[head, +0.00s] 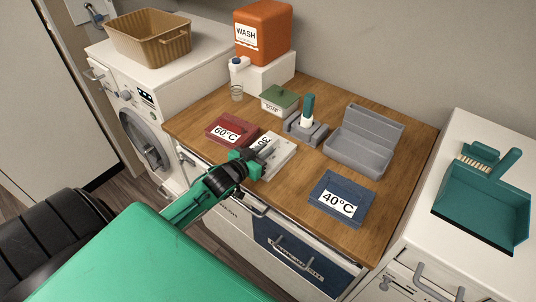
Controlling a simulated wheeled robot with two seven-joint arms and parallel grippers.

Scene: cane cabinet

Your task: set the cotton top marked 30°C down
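The white cotton top (279,159), folded flat with a 30 label turned sideways, is at the front edge of the wooden worktop (383,225), between the red and blue folded pieces. My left gripper (250,163) is at its near left side and looks shut on it. The fingertips are partly hidden, and I cannot tell whether the top touches the wood. My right gripper is not in view.
The red 60°C piece (222,131) lies close on the left, the blue 40°C piece (343,199) on the right. Behind are a soap box (279,100), a brush in a grey holder (306,128) and an open grey case (357,153). Some wood is bare before the case.

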